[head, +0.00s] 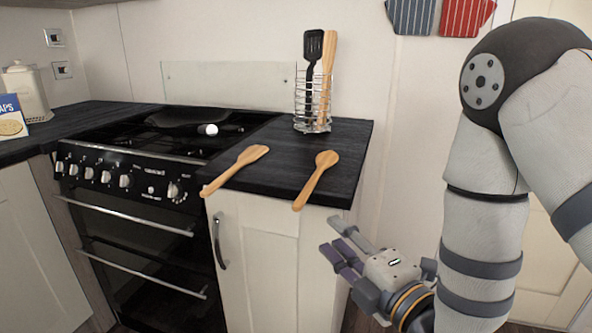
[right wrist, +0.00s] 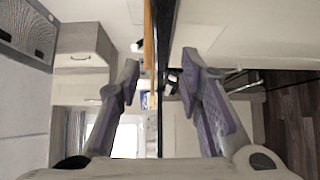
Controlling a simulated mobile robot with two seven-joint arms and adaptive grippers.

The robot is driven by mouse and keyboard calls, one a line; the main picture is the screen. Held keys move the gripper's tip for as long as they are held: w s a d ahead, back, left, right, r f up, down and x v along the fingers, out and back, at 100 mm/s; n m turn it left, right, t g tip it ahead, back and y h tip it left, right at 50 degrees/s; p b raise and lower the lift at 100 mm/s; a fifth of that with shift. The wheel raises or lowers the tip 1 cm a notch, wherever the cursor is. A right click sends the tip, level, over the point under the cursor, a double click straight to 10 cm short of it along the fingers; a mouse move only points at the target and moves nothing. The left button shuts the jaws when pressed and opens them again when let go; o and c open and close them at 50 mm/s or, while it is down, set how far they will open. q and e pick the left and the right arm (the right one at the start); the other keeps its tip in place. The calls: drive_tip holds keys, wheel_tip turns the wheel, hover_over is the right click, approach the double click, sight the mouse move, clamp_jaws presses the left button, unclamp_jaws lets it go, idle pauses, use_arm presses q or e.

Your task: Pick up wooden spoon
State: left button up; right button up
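Two wooden spoons lie on the black worktop: a left spoon (head: 236,170) and a right spoon (head: 316,180). Both handles point to the front edge and reach slightly over it. My right gripper (head: 333,237) is open and empty, below and just right of the right spoon's handle, in front of the cupboard. In the right wrist view the open fingers (right wrist: 160,75) have a dark worktop edge between them. A wood-coloured strip (right wrist: 149,38) shows beside that edge, likely a spoon handle. My left gripper is not in view.
A wire holder (head: 312,108) with a black spatula (head: 312,55) and a wooden utensil (head: 327,68) stands at the back of the worktop (head: 345,140). A black cooker (head: 140,185) adjoins it on the left. A cupboard handle (head: 219,242) sticks out below.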

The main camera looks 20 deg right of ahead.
sight(304, 194)
drive_tip(key=x, duration=0.4)
drive_tip(key=r+x, duration=0.1)
drive_tip(key=x, duration=0.3)
drive_tip(key=r+x, duration=0.1)
drive_tip(key=x, duration=0.3)
drive_tip(key=shift+w, duration=0.15)
clamp_jaws()
